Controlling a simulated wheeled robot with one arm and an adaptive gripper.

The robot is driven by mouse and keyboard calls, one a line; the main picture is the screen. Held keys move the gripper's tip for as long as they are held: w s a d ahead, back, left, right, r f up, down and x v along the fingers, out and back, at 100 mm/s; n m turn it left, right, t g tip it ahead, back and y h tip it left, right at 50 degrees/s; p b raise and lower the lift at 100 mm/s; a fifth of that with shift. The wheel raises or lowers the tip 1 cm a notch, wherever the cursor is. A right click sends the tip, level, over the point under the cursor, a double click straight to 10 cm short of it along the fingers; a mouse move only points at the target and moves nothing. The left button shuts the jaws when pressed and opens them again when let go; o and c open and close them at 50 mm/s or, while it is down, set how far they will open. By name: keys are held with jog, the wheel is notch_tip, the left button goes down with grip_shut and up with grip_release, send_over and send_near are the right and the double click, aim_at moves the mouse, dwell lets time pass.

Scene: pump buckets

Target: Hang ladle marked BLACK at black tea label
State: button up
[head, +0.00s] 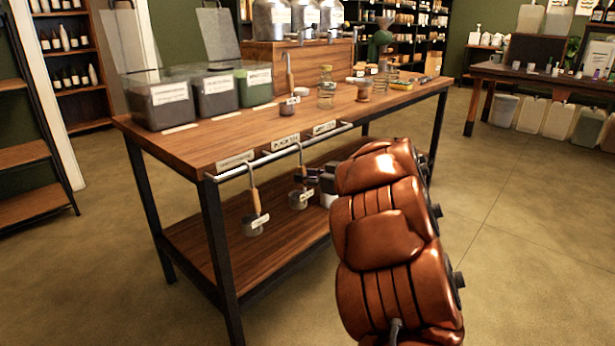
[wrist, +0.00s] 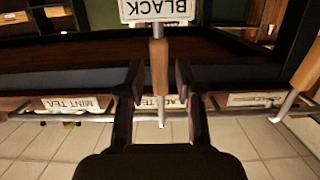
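The ladle marked BLACK (wrist: 159,62) has a wooden handle and a metal hook. In the head view this ladle (head: 299,199) hangs upright on the rail (head: 262,160) at the table's front edge. Its hook is at the middle label (head: 286,142), whose partly covered letters in the wrist view (wrist: 172,102) read like black tea. My gripper (wrist: 160,75) is open, with a finger on each side of the handle and visible gaps. In the head view my gripper (head: 311,174) is just right of the ladle. The MINT TEA label (wrist: 75,104) is to one side.
Another ladle (head: 254,212) hangs at the left label (head: 235,160). A third ladle (head: 288,101) is on the tabletop. Labelled bins (head: 165,103), glass jars (head: 326,92) and a wooden stand (head: 310,55) occupy the table (head: 200,150). A shelf (head: 190,233) lies below the rail. The floor in front is clear.

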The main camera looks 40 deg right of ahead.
jog(key=shift+o, duration=0.6)
jog(key=shift+s, duration=0.1)
jog(key=v, duration=1.1)
jog(key=shift+s+r, duration=0.15)
jog(key=shift+s, duration=0.2)
jog(key=shift+d, duration=0.1)
